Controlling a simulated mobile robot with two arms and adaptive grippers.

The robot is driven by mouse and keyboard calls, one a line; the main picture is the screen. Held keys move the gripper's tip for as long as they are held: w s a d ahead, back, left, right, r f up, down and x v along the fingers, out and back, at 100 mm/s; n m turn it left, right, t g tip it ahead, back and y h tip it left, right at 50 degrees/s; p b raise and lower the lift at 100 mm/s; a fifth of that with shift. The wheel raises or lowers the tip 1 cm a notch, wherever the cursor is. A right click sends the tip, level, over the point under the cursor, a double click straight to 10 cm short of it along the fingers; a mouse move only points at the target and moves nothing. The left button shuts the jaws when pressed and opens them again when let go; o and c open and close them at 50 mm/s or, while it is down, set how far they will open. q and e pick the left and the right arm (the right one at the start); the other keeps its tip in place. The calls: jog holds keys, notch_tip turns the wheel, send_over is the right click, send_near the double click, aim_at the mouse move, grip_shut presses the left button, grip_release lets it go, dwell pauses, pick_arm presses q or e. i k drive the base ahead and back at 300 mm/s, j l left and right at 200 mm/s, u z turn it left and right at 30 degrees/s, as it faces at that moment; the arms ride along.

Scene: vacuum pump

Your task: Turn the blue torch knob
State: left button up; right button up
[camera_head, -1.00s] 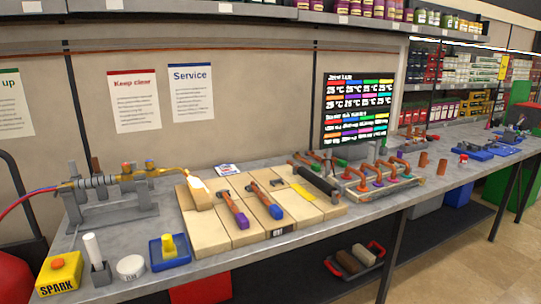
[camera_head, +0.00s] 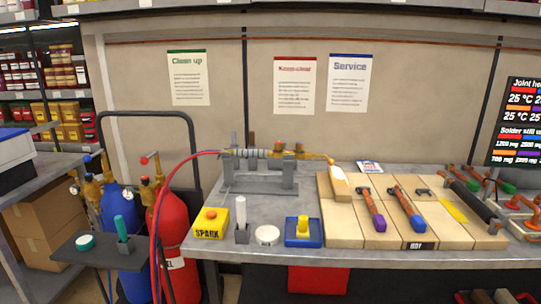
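The torch (camera_head: 265,154) lies level in a grey stand (camera_head: 262,180) on the workbench, its curved brass nozzle (camera_head: 322,157) pointing right. A small red-orange knob (camera_head: 278,146) stands on top of its brass body, with another small knob-like part just to the right of it. I cannot make out a blue knob on the torch; it may be hidden or too small. Red and blue hoses (camera_head: 168,187) run from the torch's left end down to the gas cylinders. Neither of my grippers is in view.
A blue cylinder (camera_head: 121,235) and a red cylinder (camera_head: 177,240) stand on a cart left of the bench. The yellow SPARK box (camera_head: 210,223), a white round tin (camera_head: 267,235) and a blue tray (camera_head: 304,232) line the bench front. Pale bricks (camera_head: 345,229) with coloured-handled tools lie right.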

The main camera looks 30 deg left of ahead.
aim_at(299, 145)
jog(key=i+u, duration=0.2)
jog(key=i, duration=0.5)
jog(key=i+l+u, duration=0.15)
jog(key=i, duration=0.55)
